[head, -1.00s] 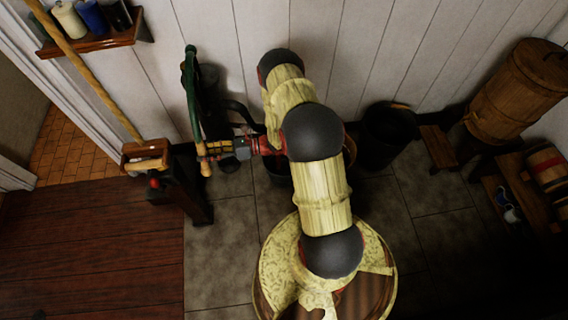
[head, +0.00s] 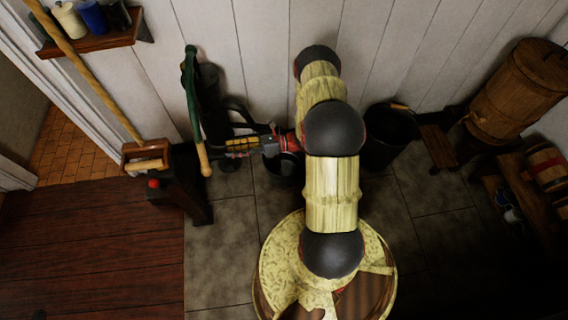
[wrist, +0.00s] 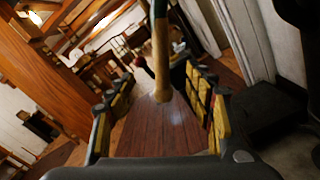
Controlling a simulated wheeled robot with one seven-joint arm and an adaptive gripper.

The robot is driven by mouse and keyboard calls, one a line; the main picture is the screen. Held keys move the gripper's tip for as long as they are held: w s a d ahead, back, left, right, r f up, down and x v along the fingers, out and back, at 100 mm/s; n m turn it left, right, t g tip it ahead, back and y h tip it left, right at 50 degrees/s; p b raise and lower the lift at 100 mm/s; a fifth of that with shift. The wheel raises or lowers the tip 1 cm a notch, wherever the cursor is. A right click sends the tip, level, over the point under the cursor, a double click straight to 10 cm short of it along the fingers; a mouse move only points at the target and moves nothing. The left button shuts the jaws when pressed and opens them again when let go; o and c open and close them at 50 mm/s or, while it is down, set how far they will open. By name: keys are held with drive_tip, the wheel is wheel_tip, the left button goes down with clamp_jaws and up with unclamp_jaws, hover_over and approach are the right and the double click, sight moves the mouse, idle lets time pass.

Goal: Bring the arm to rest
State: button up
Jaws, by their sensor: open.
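My gripper (head: 236,147) is at the end of my arm in the head view, pointing left. It is open and empty. In the wrist view its two yellow-padded fingers (wrist: 158,125) stand wide apart. A green pump lever (head: 191,85) with a wooden handle (head: 204,160) hangs just left of the fingertips in the head view, apart from them. In the wrist view the wooden handle (wrist: 161,60) hangs ahead, in line with the gap between the fingers.
The dark pump body (head: 212,95) stands against the white plank wall. A bucket (head: 285,170) is beneath my wrist and a black bucket (head: 388,137) is to the right. A wooden barrel (head: 518,90) is at far right.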

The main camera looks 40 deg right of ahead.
drive_tip(key=shift+d+f, duration=0.1)
idle(0.6)
drive_tip(key=s+a+f+n+g, duration=0.3)
drive_tip(key=s+a+n+g, duration=0.15)
drive_tip(key=s, duration=0.35)
drive_tip(key=s+r+n+g+h, duration=0.1)
drive_tip(key=s+r+n+g, duration=0.5)
drive_tip(key=n, duration=0.2)
drive_tip(key=s+r+n+t+h, duration=0.1)
drive_tip(key=s+r+n+h, duration=0.3)
drive_tip(key=r+n+h, duration=0.7)
drive_tip(key=s+r+n+t+h, duration=0.1)
drive_tip(key=s+r+n+h, duration=0.35)
drive_tip(key=r, duration=1.25)
drive_tip(key=a+r+n+t+y, duration=0.2)
drive_tip(key=a+r, duration=0.3)
drive_tip(key=r, duration=0.4)
drive_tip(key=shift+n+t, duration=0.75)
drive_tip(key=shift+n, duration=0.05)
